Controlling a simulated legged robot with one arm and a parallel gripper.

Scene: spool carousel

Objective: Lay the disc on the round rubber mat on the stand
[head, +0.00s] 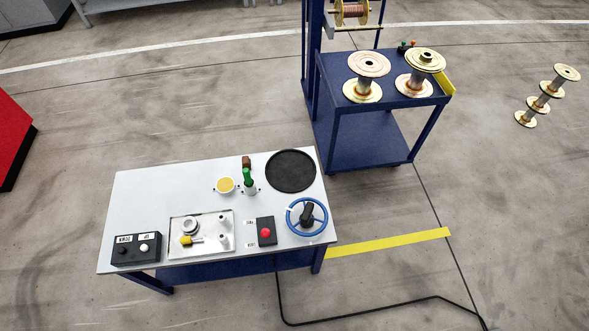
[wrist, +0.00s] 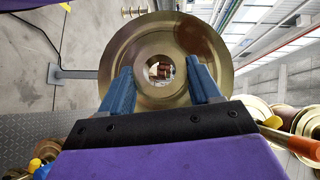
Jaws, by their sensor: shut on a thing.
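A brass-coloured disc (wrist: 190,38) with a raised hub and a centre hole fills the middle of the wrist view, its face towards the camera. The blue fingers of my gripper (wrist: 160,85) are on either side of its hub, shut on it. A small brown thing shows through the hole. My gripper and the held disc are not in the head view. The round black rubber mat (head: 290,171) lies bare at the back right corner of the white-topped stand (head: 145,200) in the head view.
The stand also carries a blue handwheel (head: 307,216), a red-button box (head: 266,231), a green-handled tool (head: 248,180), a yellow cup (head: 225,185), a metal plate (head: 183,223) and a black switch box (head: 136,249). A blue cart (head: 365,125) with brass spools (head: 369,66) stands behind.

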